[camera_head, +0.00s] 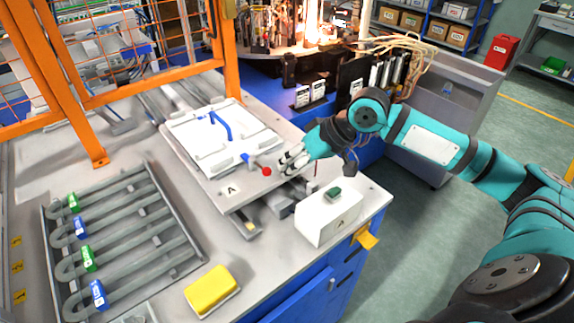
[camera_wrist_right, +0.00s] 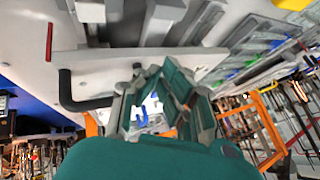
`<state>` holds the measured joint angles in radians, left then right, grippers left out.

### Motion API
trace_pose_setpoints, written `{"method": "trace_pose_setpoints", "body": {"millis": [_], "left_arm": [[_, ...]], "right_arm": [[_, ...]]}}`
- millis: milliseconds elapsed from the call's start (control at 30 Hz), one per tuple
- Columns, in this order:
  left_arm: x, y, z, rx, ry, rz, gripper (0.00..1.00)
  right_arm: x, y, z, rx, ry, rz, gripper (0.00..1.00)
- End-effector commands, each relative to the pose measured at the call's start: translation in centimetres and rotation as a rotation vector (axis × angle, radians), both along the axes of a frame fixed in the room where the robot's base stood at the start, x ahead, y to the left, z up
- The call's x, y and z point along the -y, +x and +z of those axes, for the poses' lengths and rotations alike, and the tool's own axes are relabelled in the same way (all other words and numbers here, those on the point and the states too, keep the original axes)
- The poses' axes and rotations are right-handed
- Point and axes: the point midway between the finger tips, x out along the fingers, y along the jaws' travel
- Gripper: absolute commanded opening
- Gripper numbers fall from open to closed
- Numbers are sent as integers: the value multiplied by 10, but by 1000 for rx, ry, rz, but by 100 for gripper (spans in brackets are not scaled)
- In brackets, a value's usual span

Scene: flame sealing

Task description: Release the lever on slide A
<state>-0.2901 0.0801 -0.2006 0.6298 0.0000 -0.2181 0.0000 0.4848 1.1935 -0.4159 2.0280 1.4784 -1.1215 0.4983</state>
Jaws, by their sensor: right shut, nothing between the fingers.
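Slide A (camera_head: 229,190) is a pale plate marked "A" on the grey bench, carrying a white fixture (camera_head: 222,137) with a blue bent handle (camera_head: 221,126). Its lever (camera_head: 256,164) has a blue base and a red ball knob (camera_head: 266,172) at the plate's front right. My right gripper (camera_head: 287,163) is just to the right of the knob, with a small apparent gap. It is shut and empty. My left gripper is not in view.
A white box with a green button (camera_head: 328,216) stands right of slide A. A yellow block (camera_head: 212,290) and a tube rack (camera_head: 130,240) lie in front and left. An orange fence post (camera_head: 222,60) rises behind. Cabling and dark equipment (camera_head: 345,80) stand behind my gripper.

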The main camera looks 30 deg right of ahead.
Motion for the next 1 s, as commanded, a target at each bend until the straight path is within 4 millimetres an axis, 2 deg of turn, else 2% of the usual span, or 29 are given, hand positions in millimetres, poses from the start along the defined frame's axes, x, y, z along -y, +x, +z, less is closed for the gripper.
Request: {"method": "trace_pose_setpoints", "body": {"millis": [133,400,1000], "left_arm": [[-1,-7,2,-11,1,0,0],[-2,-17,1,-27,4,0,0],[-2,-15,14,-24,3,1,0]], "right_arm": [[-5,5,-8,0,0,0,0],[-5,5,-9,0,-2,-1,0],[-8,3,-8,0,-2,-76,0]]}}
